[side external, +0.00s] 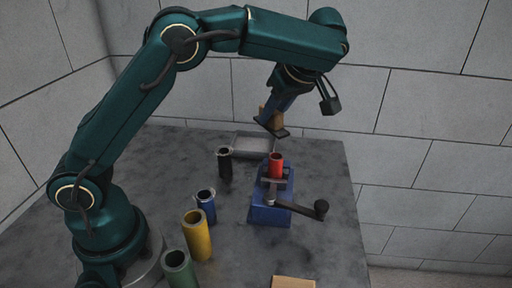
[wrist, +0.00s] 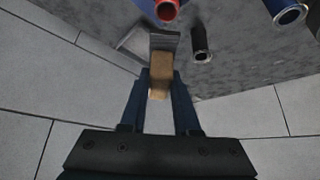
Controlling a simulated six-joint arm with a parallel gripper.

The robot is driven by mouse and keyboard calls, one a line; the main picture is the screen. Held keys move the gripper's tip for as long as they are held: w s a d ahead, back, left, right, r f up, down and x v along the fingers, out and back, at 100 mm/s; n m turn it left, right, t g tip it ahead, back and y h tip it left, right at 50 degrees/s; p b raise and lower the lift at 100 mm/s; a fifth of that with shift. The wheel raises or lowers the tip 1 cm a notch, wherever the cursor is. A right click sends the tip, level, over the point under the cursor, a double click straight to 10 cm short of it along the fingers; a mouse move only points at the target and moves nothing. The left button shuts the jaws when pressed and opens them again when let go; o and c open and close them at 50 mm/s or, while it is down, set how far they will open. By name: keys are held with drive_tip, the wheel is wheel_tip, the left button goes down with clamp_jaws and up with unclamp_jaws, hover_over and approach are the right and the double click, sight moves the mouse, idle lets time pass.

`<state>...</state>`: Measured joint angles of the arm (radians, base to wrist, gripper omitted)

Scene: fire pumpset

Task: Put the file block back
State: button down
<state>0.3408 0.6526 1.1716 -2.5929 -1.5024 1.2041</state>
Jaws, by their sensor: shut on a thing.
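The file block is a tan block (wrist: 160,74) with what looks like a grey plate on its far end. My gripper (wrist: 159,88) is shut on its tan part in the wrist view. In the side view my gripper (side external: 274,112) holds the file block (side external: 269,119) in the air, above and behind the blue vise. A shallow grey tray (side external: 254,145) lies on the table at the back, below the block. The tray also shows in the wrist view (wrist: 132,42), partly hidden behind the block.
A tan piece (side external: 293,282) lies at the front edge. Grey walls close the back.

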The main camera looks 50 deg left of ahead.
drive_tip(key=w+d+f+m+t+h, duration=0.1)
drive_tip(key=w+f+m+t+h, duration=0.15)
drive_tip(key=w+m, duration=0.35)
drive_tip(key=w+f+m+t+h, duration=0.1)
drive_tip(key=w+f+m+t, duration=0.15)
drive_tip(key=w+m, duration=0.35)
drive_tip(key=shift+m+t+h, duration=0.25)
drive_tip(key=shift+m+t, duration=0.05)
drive_tip(key=shift+m, duration=0.1)
drive_tip(key=a+f, duration=0.2)
drive_tip(key=w+a+f, duration=0.1)
drive_tip(key=a+f, duration=0.1)
drive_tip(key=shift+w+a+f, duration=0.1)
drive_tip(key=shift+w+f, duration=0.05)
drive_tip(key=shift+f, duration=2.5)
drive_tip(key=c, duration=0.6)
unclamp_jaws()
drive_tip(key=shift+f, duration=0.15)
drive_tip(key=shift+c, duration=0.2)
